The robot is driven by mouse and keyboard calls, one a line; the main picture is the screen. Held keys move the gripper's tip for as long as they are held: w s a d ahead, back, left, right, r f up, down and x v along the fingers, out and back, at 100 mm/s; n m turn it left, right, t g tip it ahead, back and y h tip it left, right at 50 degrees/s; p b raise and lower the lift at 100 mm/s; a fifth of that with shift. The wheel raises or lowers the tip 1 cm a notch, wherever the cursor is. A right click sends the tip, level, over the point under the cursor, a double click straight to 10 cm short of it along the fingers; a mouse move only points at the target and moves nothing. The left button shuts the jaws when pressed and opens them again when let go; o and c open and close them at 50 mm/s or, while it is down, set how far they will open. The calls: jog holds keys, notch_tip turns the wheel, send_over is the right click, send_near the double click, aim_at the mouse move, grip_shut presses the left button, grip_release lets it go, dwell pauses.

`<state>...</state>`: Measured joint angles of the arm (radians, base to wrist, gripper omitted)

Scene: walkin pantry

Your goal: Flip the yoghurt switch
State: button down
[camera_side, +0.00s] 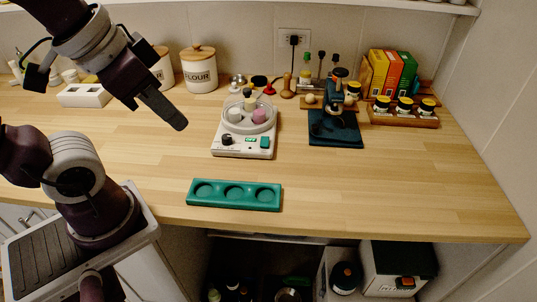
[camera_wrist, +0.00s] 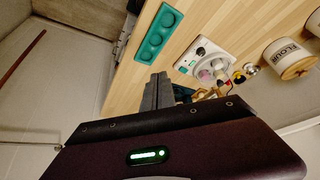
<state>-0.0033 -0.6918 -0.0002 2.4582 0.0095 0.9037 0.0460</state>
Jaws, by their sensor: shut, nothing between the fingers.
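The yoghurt maker (camera_side: 243,150) is a white appliance on the counter's middle, with a clear round tub (camera_side: 265,126) holding small jars. Its front panel has a black knob (camera_side: 227,139) at left, a small lit green display (camera_side: 250,140), and a green switch (camera_side: 265,142) at right. Which way the switch is tipped is too small to tell. In the wrist view, the yoghurt maker (camera_wrist: 212,48) shows beyond the fingers, with the switch (camera_wrist: 183,69) at its near corner. My gripper (camera_side: 180,124) is shut and empty, above the counter left of the yoghurt maker; its fingers also show in the wrist view (camera_wrist: 158,80).
A green three-well tray (camera_side: 234,206) lies in front, near the counter edge. A dark blue stand device (camera_side: 335,140) is right of the yoghurt maker. A flour canister (camera_side: 199,75) stands behind left. Jars (camera_side: 404,106) and boxes stand back right. The front right counter is clear.

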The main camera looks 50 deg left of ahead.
jog(key=w+a+m+g, duration=0.2)
jog(key=w+m, duration=0.2)
jog(key=w, duration=0.8)
jog(key=m+g+y, duration=0.2)
jog(key=m, duration=0.2)
send_over(265, 138)
jog(key=s+d, duration=0.2)
jog(key=s+d+x, duration=0.1)
jog(key=x, duration=0.4)
jog(key=shift+w+d+f, duration=0.1)
jog(key=shift+f, duration=0.1)
jog(key=x, duration=1.4)
jog(key=shift+d, duration=0.25)
